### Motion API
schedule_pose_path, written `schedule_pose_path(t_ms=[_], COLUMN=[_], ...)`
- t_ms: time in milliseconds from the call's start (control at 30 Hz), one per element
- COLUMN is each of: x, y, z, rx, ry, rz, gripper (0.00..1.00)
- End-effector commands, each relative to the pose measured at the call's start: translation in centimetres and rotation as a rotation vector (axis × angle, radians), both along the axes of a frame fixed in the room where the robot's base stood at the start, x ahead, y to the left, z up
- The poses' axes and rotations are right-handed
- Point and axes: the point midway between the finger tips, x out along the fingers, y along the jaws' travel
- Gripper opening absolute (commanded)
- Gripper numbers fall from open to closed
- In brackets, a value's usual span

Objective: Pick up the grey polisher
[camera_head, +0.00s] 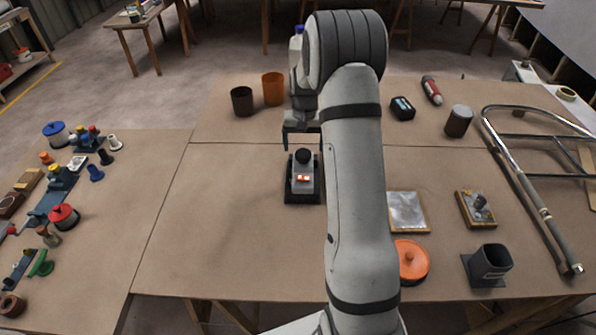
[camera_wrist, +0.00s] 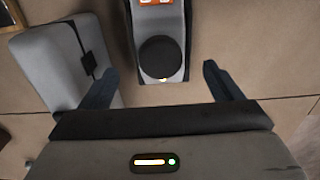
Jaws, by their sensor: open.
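The grey polisher (camera_head: 302,186) sits on the brown workbench (camera_head: 250,240), just left of my arm in the head view. It has a dark base, a round black knob and small orange-red marks on its grey body. In the wrist view the polisher (camera_wrist: 160,14) is at the top centre, its black knob nearest my gripper. My gripper (camera_head: 303,147) is open and empty at the polisher's far end in the head view. In the wrist view the fingers of my gripper (camera_wrist: 161,84) are spread wide, with the knob between and beyond their tips.
A dark cup (camera_head: 242,101) and an orange cup (camera_head: 273,89) stand behind, to the left. An orange lidded disc (camera_head: 411,262), a grey plate (camera_head: 408,212) and a dark holder (camera_head: 488,265) are right of my arm. Bench space left of the polisher is clear.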

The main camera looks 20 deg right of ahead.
Motion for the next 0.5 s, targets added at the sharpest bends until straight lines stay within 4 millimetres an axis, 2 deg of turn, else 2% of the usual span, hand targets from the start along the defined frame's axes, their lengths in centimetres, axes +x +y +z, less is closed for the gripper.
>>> schedule_pose_path(t_ms=[500], x=[-0.6], y=[0.2], z=[-6.4], rx=[0.001], ry=[0.003], rz=[-0.011], gripper=[0.85])
